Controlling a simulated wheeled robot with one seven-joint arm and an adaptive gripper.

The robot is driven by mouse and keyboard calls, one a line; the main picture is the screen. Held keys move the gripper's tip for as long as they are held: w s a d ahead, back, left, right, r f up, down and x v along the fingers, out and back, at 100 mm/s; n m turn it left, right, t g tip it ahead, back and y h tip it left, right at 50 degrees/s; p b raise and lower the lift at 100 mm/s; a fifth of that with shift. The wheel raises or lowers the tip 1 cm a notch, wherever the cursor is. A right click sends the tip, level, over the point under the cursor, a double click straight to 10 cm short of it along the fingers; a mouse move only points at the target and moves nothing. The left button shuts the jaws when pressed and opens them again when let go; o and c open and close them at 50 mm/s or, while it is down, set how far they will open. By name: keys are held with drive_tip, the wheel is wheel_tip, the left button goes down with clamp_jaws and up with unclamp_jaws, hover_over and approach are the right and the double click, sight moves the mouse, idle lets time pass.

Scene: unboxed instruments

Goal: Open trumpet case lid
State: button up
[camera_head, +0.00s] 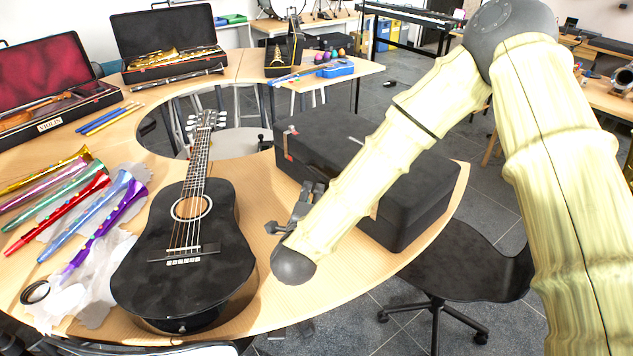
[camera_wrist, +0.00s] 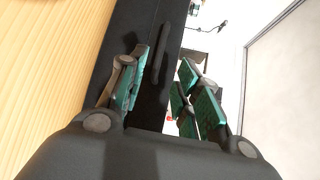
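A closed black case (camera_head: 336,141), which I take to be the trumpet case, lies on the curved wooden table (camera_head: 285,306) at the right. Its lid is down, and my arm hides part of its front. My gripper (camera_head: 302,207) is at the case's front left side, in front of its wall. In the wrist view my gripper (camera_wrist: 163,92) is open, with green pads apart and nothing held. The black case (camera_wrist: 118,50) fills a band behind and between the fingers, with a dark bar like a handle (camera_wrist: 161,50) on it. I cannot tell whether the fingers touch it.
A black guitar (camera_head: 185,250) lies left of my gripper, with several coloured horns (camera_head: 85,205) beyond it. An open violin case (camera_head: 45,80) and an open case with a brass instrument (camera_head: 165,35) stand at the back. A black chair (camera_head: 470,265) stands right of the table.

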sight(318, 176)
drive_tip(key=p+x, duration=0.2)
drive_tip(key=x, duration=0.8)
drive_tip(key=shift+w+d, duration=0.15)
drive_tip(key=shift+w, duration=0.1)
clamp_jaws()
